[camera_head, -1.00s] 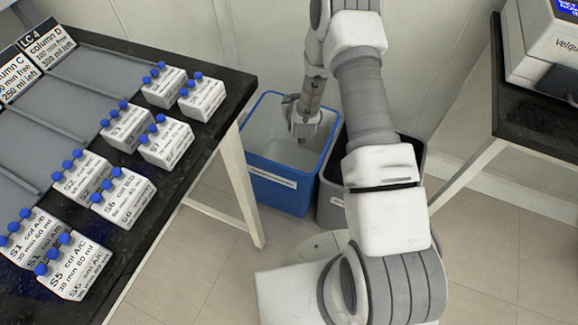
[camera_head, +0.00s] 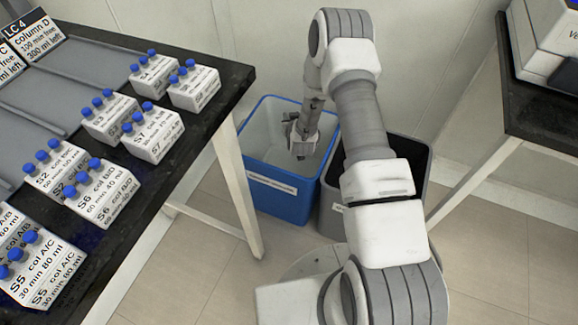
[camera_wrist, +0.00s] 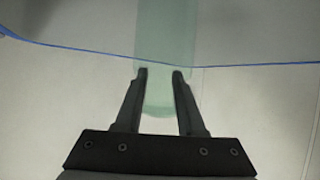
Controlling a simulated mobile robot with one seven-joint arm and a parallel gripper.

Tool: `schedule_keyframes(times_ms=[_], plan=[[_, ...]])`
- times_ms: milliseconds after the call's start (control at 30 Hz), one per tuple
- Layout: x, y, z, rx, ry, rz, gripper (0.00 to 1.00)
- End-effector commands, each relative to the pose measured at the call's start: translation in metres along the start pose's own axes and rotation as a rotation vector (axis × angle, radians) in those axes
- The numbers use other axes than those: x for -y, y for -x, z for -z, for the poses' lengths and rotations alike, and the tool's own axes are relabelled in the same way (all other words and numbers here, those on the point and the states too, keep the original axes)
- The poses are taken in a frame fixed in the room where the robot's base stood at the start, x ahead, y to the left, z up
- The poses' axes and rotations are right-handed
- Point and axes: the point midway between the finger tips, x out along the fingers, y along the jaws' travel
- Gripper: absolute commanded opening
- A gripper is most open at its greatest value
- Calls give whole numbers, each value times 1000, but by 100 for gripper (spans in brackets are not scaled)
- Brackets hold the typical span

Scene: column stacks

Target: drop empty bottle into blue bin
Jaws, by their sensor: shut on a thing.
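My gripper (camera_wrist: 160,74) is shut on a pale green, see-through bottle (camera_wrist: 166,32), with one dark finger on each side of it. The bottle runs upward out of the top of the wrist view. The blue rim (camera_wrist: 80,51) of the bin crosses the wrist view behind the fingers. In the head view my gripper (camera_head: 300,148) points down over the opening of the blue bin (camera_head: 285,200), which has a white label on its front. The bottle cannot be made out in the head view.
A grey bin (camera_head: 333,216) stands right beside the blue bin, partly behind my arm. On the left a black table (camera_head: 225,82) holds several white blue-capped bottle racks (camera_head: 106,190). A dark bench (camera_head: 545,120) with an instrument is at the right. Floor is clear between.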

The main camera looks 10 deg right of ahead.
Motion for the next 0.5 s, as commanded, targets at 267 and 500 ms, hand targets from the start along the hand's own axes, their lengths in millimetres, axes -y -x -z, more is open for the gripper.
schedule_keyframes(times_ms=[267, 500], plan=[[0, 0, 1, -1, 0, 0, 65], [0, 0, 1, 0, 0, 0, 73]])
